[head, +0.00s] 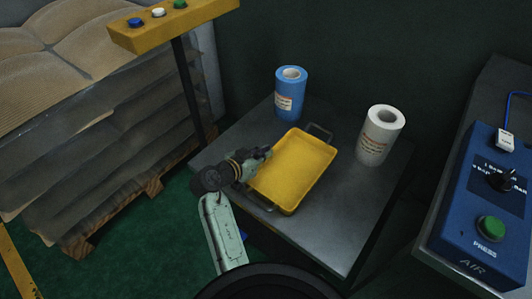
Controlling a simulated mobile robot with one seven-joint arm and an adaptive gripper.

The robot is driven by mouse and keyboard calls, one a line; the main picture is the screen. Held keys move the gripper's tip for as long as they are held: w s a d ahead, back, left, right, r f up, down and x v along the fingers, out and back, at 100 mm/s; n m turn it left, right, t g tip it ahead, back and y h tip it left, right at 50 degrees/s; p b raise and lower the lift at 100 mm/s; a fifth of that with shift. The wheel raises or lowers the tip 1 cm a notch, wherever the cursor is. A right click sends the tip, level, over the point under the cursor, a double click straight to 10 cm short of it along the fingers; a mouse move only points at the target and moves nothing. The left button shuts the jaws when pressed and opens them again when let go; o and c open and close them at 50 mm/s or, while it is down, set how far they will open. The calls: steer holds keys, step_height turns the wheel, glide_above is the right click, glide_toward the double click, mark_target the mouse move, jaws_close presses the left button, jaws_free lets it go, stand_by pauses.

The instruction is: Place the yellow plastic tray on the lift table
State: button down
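The yellow plastic tray (296,170) lies flat on a dark grey table (347,228), with a dark handle at its far end and another at its near end. It looks empty. My gripper (265,154) is at the tray's left long edge, its fingertips at or over the rim. Whether the fingers are open or shut on the rim cannot be made out at this size. Whether the dark grey table is the lift table is not clear from this view.
A blue film roll (290,95) and a white film roll (380,136) stand behind the tray. A blue control box (488,215) is on a bench at right. A yellow button panel (172,22) on a post and a wrapped pallet of sacks (90,130) are at left. The table's front right is clear.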

steer(key=c, duration=2.3)
jaws_free()
steer(key=shift+f, duration=0.15)
steer(key=o, duration=0.5)
steer(key=shift+r, duration=0.25)
steer(key=b+v, duration=0.1)
steer(key=v, duration=1.1)
steer(key=shift+w, duration=0.1)
